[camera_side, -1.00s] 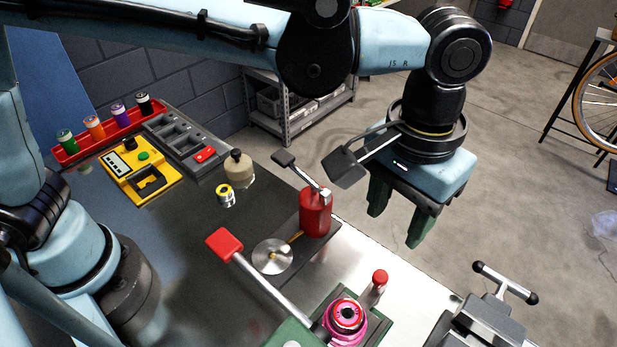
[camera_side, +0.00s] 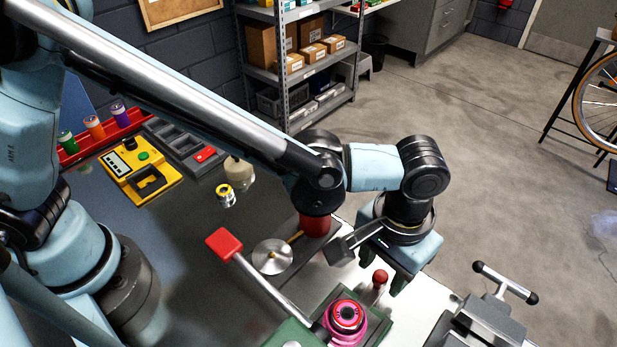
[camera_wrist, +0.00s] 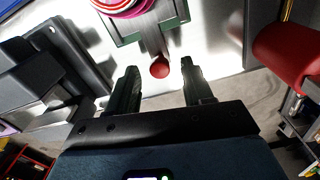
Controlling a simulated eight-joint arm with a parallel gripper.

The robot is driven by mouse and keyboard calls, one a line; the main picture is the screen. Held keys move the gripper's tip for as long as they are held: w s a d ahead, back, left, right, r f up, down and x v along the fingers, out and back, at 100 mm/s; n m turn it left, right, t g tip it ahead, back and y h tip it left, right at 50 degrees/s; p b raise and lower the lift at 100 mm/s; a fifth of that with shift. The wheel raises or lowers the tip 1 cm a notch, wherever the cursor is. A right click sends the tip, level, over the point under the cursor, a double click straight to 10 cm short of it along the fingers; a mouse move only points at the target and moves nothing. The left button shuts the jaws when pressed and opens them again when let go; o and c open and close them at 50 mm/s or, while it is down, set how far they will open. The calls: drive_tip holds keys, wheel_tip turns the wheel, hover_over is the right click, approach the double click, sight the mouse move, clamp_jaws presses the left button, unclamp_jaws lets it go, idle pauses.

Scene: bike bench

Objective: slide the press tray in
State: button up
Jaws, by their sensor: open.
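The press tray (camera_wrist: 170,25) is a green slide with a red knob (camera_side: 380,277) on a short post at its outer end. A pink ringed part (camera_side: 346,318) sits on the tray; it also shows at the top of the wrist view (camera_wrist: 128,5). The press has a long lever with a red grip (camera_side: 224,243). My gripper (camera_side: 392,285) is beside the knob in the side view, its fingers partly hidden. In the wrist view my gripper (camera_wrist: 162,78) is open and empty, and the red knob (camera_wrist: 160,68) shows between its fingertips. I see no grip on it.
A red cylinder (camera_side: 315,225) and a round metal disc (camera_side: 272,257) stand behind the press. A grey vise (camera_side: 490,318) is at the right. A yellow tester (camera_side: 140,170) and red bottle rack (camera_side: 120,135) are far left. Open floor lies beyond the bench.

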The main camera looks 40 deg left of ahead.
sight(364, 294)
drive_tip(key=shift+f, duration=0.2)
clamp_jaws()
idle(0.3)
drive_tip(key=s, duration=0.5)
unclamp_jaws()
drive_tip(key=shift+r, duration=0.1)
